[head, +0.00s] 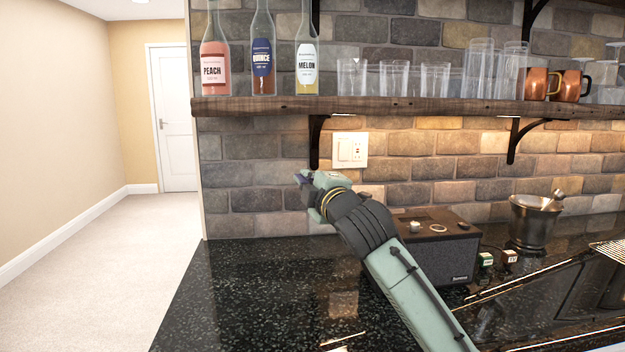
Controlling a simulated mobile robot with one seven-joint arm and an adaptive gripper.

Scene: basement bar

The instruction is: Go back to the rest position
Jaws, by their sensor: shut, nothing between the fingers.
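My gripper (302,179) is at the end of my green and black arm, in the middle of the head view. It is raised above the black speckled counter (235,290), in front of the stone wall, pointing left. Its fingers look small and dark, and they are shut with nothing between them. My arm reaches up from the lower right and partly covers a dark speaker box (455,262) behind it.
A wooden shelf (420,106) above holds bottles (262,55), clear glasses (393,78) and copper mugs (571,86). A metal mortar (532,222) and two small labelled items (486,260) stand right of the speaker. The counter's left part is bare; open floor (110,260) lies left.

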